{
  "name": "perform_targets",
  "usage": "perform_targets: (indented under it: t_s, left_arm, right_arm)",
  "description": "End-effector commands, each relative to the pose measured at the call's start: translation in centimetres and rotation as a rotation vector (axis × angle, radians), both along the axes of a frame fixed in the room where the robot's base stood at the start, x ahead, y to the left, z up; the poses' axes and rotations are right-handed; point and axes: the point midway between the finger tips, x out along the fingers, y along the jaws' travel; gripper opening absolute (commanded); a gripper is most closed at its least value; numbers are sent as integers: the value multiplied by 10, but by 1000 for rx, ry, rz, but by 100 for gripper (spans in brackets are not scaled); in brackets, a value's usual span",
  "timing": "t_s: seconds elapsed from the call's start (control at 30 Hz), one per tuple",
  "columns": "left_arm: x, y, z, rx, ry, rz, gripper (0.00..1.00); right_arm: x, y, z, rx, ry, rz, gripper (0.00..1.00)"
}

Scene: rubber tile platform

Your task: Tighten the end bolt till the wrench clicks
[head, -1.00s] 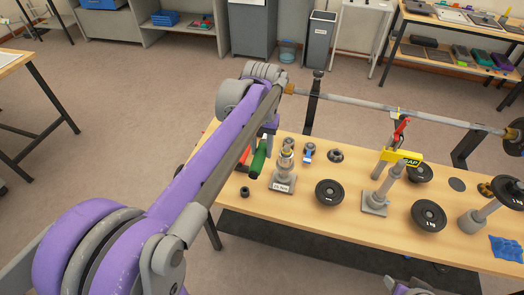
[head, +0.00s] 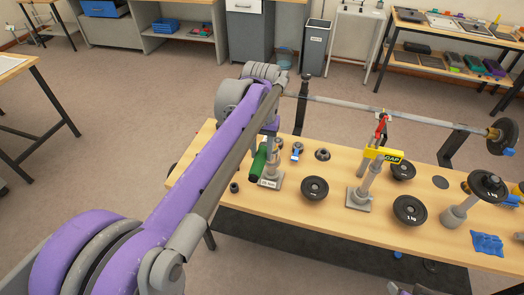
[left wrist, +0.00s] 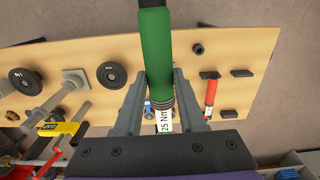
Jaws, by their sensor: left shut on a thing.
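My left gripper (left wrist: 163,76) is shut on a green-handled wrench (left wrist: 155,45), with one finger on each side of the handle. A white label reading 25 Nm (left wrist: 165,121) shows below the grip. In the head view the green handle (head: 258,161) hangs over the left part of the table, beside a small grey stand (head: 271,181). My arm hides most of the gripper there. A long grey bar (head: 345,106) lies along the far side of the table, with a dark disc (head: 502,136) at its right end. My arm covers its left end. I cannot make out the end bolt.
The wooden table (head: 335,205) carries black weight plates (head: 314,188), a post with a yellow GAP sign (head: 384,155), a plate on a stand (head: 487,185) and a blue cloth (head: 487,243). A red-handled tool (left wrist: 210,94) lies near the wrench. Open floor lies left.

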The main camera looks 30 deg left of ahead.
Motion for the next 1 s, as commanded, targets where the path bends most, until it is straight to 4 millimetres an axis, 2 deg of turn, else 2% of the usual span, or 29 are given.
perform_targets:
  t_s: [0.27,0.7,1.0]
  left_arm:
    - [-1,0,-9,-1,2,0,0]
    - [-1,0,-53,0,3,-1,0]
    - [0,0,-58,0,0,-1,0]
  right_arm:
    - [-5,0,-8,0,9,0,50]
    - [-21,0,-39,0,41,0,50]
    - [-23,0,-43,0,43,0,50]
